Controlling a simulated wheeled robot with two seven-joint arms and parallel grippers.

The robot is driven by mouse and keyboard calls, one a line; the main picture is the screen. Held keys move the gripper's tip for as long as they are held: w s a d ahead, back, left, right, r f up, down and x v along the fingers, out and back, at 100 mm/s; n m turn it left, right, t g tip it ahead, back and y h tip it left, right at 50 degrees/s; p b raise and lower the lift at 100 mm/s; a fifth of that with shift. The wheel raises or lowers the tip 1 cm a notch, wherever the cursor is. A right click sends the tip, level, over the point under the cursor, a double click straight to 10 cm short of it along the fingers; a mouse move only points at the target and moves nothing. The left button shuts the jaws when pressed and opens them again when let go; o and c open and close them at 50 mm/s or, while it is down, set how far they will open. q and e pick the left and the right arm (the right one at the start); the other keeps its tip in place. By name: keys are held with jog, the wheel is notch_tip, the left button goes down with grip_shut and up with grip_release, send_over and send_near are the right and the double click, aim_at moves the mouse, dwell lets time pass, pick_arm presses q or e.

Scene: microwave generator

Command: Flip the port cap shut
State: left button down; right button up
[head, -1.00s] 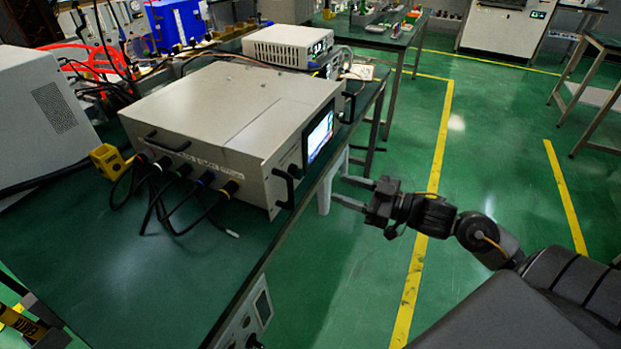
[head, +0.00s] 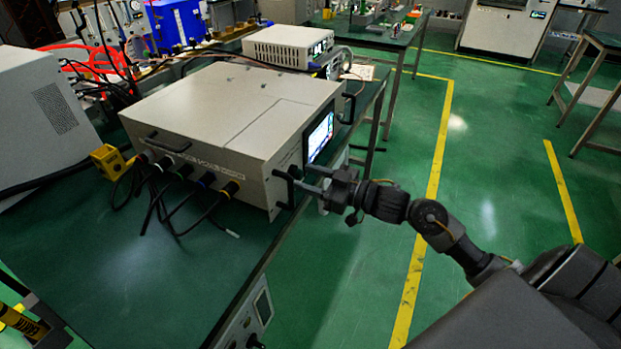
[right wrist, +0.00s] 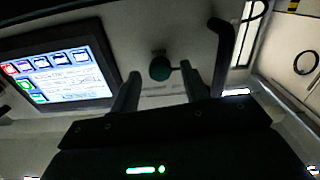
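A beige generator box (head: 230,105) stands on the green bench, its screen and handles on the right-hand front face. My right gripper (head: 302,176) is at that face, its fingers open and pointing at it near the lower handle. In the right wrist view, a small round dark green piece (right wrist: 160,68), which looks like the port cap, shows between the two spread fingertips, with a thin dark stem to its right. I cannot tell whether a finger touches it. The fingers hide this spot in the head view. My left gripper is not in view.
The lit screen (right wrist: 60,78) is left of the fingers in the wrist view, and a black handle (right wrist: 222,60) is close on the right. Black cables (head: 165,200) hang from the box's left side. The green floor right of the bench is open.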

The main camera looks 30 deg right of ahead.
jog(key=c, duration=0.9)
jog(key=shift+r+n+p, duration=0.25)
jog(key=shift+n+p, duration=0.2)
jog(key=shift+n, duration=0.85)
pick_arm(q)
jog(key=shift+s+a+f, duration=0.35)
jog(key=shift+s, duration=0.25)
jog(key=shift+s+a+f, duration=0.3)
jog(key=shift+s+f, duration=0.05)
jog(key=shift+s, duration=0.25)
pick_arm(e)
jog(key=o, duration=1)
jog(key=shift+r, duration=0.1)
